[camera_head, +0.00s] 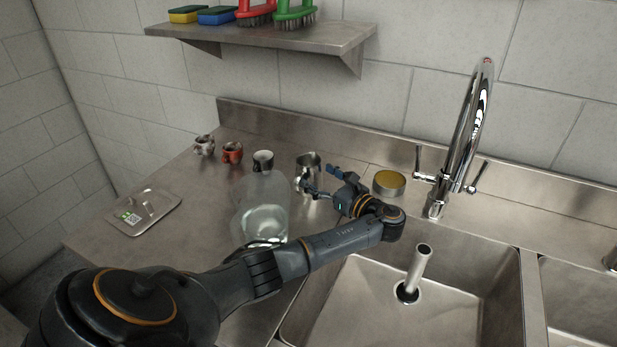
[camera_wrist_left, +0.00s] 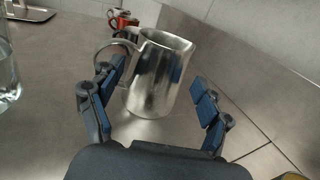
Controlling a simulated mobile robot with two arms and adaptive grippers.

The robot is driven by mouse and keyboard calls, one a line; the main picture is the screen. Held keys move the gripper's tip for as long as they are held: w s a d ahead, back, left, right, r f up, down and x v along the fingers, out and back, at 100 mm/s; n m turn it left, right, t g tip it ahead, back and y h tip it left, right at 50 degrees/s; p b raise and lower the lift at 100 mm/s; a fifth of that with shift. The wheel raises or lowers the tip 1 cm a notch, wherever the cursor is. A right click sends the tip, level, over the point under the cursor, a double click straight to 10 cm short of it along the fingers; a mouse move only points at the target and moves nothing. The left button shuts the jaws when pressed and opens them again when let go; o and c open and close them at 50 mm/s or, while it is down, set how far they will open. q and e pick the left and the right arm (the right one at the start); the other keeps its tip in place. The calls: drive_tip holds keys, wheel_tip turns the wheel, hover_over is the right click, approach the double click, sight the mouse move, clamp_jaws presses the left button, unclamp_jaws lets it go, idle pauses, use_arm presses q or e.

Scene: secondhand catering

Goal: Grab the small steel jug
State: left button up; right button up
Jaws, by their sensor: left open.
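The small steel jug (camera_head: 308,166) stands upright on the steel counter, behind and right of a large clear glass bottle. In the left wrist view the jug (camera_wrist_left: 158,78) stands just ahead, between the open fingers, with its handle to the left near the left finger. My left gripper (camera_head: 319,181) is open and reaches in from the right of the jug; its fingers (camera_wrist_left: 158,110) also show in the left wrist view. I cannot tell whether a finger touches the jug. My right gripper is not in view.
The glass bottle (camera_head: 262,208) stands close to the jug. Several small cups, one of them red (camera_head: 232,152), stand farther left. A round tin (camera_head: 389,183) is right of the gripper. The sink (camera_head: 400,310) and tap (camera_head: 465,140) are at right.

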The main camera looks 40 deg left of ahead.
sight(309, 171)
use_arm(q)
drive_tip(key=a, duration=0.4)
drive_tip(key=shift+f, duration=0.15)
drive_tip(key=shift+w, duration=0.1)
drive_tip(key=c, duration=1.1)
drive_tip(key=shift+r+p, duration=0.2)
drive_tip(key=shift+p, duration=0.15)
